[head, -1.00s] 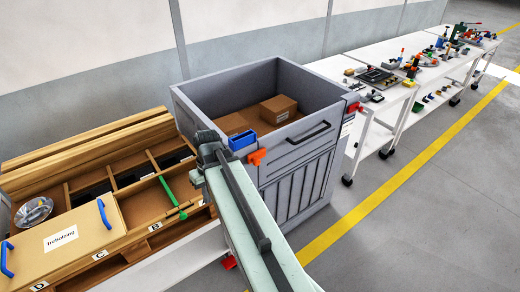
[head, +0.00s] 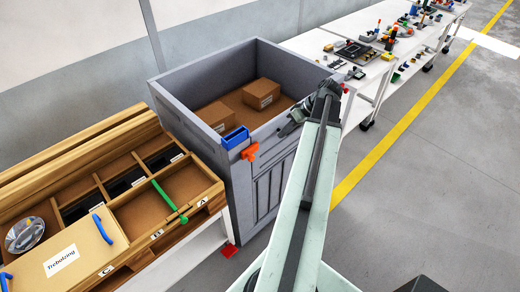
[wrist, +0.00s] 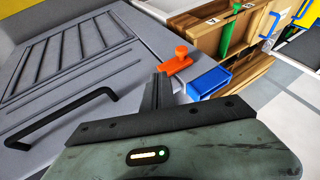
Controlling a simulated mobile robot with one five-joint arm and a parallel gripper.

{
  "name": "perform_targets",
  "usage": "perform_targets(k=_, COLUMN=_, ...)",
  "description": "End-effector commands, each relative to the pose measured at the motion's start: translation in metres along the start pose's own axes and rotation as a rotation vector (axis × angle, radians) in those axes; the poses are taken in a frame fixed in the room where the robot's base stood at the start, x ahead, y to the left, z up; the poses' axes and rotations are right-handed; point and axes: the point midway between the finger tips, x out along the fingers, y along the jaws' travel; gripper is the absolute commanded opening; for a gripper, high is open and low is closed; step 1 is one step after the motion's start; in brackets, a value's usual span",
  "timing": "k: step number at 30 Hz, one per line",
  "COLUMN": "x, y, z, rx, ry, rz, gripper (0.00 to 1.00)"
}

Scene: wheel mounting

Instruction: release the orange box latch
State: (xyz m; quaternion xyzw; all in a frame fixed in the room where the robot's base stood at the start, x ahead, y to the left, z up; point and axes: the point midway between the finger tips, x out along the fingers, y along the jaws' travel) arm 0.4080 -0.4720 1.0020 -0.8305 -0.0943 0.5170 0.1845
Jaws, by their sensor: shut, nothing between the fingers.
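The orange latch (head: 250,152) sits on the front of the large grey box (head: 240,190), near its left front corner. It also shows in the wrist view (wrist: 178,62), just beyond my fingers, with a round knob standing up from a flat arm. A blue bin-like piece (head: 236,138) is beside the latch at the box rim. My gripper (head: 287,130) is at the front rim of the box, right of the latch and apart from it in the head view. In the wrist view my gripper (wrist: 162,80) is shut and empty, its fingertips pointing toward the latch.
Cartons (head: 262,93) lie inside the open box. A black handle (wrist: 62,118) stands out from its front. A wooden tray (head: 130,170) with compartments and a green bar (head: 165,195) is at the left. White tables (head: 380,75) run behind. The floor at right is clear.

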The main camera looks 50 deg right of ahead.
Motion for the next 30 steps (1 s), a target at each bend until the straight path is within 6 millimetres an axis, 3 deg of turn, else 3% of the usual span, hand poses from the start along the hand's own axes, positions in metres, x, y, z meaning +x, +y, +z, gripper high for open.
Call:
perform_targets(k=5, x=0.023, y=0.002, z=0.003, rx=-0.002, ry=-0.001, rz=0.0, gripper=0.0)
perform_targets(k=17, x=0.111, y=0.002, z=0.003, rx=-0.003, ry=-0.003, rz=-0.001, gripper=0.0)
perform_targets(k=21, x=0.116, y=-0.023, z=0.003, rx=-0.003, ry=-0.003, rz=-0.001, gripper=0.0)
perform_targets(k=30, x=0.124, y=-0.035, z=0.002, rx=-0.002, ry=-0.002, rz=0.001, gripper=0.0)
